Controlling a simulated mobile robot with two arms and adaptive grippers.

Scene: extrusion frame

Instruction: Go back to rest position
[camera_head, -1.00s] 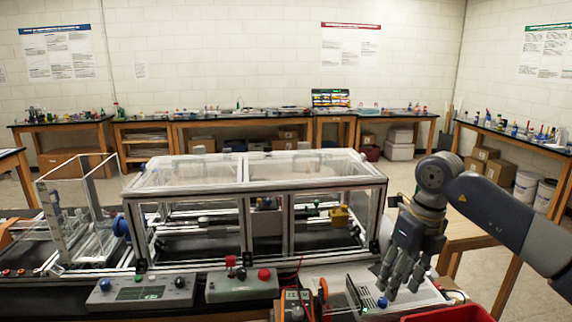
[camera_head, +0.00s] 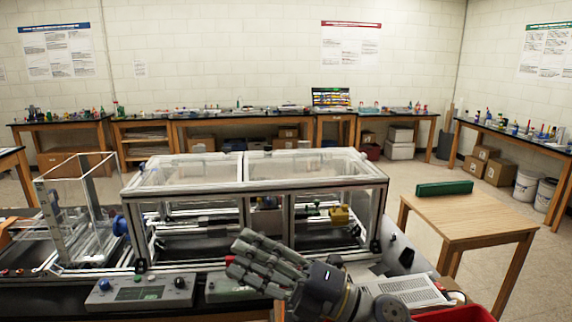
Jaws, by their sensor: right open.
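The hand hides part of the frame's front edge and part of the control boxes. Whether it touches them cannot be told. My left gripper is not in view.
A control box (camera_head: 138,293) with a blue button stands at the front left. A white vented box (camera_head: 408,291) and a red bin (camera_head: 455,314) are at the front right. A wooden table (camera_head: 468,218) with a green block (camera_head: 444,188) stands right of the frame, with open floor around it.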

